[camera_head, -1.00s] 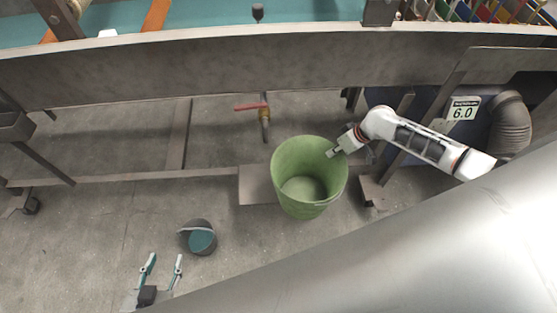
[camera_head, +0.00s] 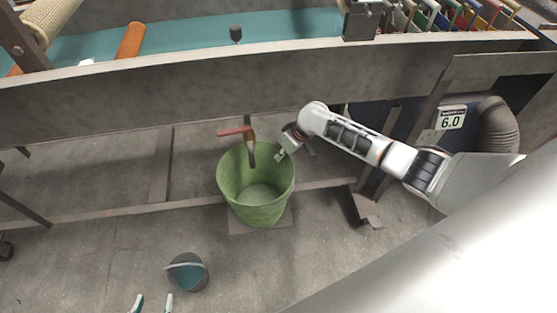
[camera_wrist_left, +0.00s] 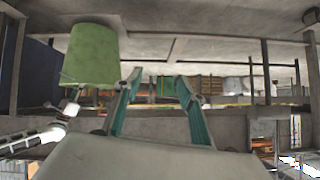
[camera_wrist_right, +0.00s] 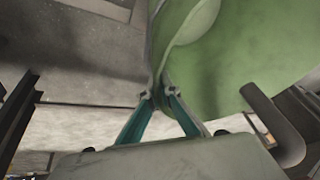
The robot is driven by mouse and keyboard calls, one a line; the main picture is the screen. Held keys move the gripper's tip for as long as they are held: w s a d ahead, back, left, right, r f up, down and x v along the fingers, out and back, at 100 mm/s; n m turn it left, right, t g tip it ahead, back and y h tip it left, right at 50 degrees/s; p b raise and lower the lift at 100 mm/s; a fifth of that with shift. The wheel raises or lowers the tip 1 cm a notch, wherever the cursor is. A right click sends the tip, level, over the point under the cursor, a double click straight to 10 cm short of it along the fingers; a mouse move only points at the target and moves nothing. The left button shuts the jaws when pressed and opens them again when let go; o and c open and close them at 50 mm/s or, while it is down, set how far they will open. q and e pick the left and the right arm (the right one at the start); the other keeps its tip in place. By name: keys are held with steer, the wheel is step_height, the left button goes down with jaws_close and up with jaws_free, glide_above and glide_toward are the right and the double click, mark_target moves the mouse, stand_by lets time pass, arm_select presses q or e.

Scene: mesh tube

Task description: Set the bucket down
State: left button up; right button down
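A green bucket (camera_head: 258,208) stands upright under the red-handled tap (camera_head: 236,131), over a square floor plate (camera_head: 284,222). I cannot tell whether its base touches the plate. My right gripper (camera_head: 280,156) is at the bucket's right rim. In the right wrist view its fingers (camera_wrist_right: 163,92) are closed on the thin green wall (camera_wrist_right: 240,50). My left gripper (camera_head: 152,304) is open and empty at the bottom edge, left of and nearer than the green bucket. The left wrist view shows its spread fingers (camera_wrist_left: 158,80) and the bucket (camera_wrist_left: 92,60) upside down.
A small grey bucket (camera_head: 188,274) with teal inside stands on the floor near my left gripper. A long metal trough (camera_head: 150,88) runs across above the floor. A metal leg (camera_head: 364,205) and a box marked 6.0 (camera_head: 451,118) stand at the right.

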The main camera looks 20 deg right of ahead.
mark_target(277, 163)
steer(key=shift+w+a+r, duration=0.1)
steer(key=shift+w+a, duration=0.1)
steer(key=shift+w, duration=0.05)
steer(key=shift+f, duration=0.4)
step_height(277, 163, down, 3)
steer(key=shift+s+r+b, duration=0.1)
steer(key=shift+b, duration=0.8)
steer(key=shift+r, duration=0.1)
steer(key=shift+f, duration=0.2)
steer(key=c, duration=2.3)
jaws_free()
arm_select(q)
steer(key=shift+s+d+f, duration=0.1)
steer(key=shift+d+f, duration=0.15)
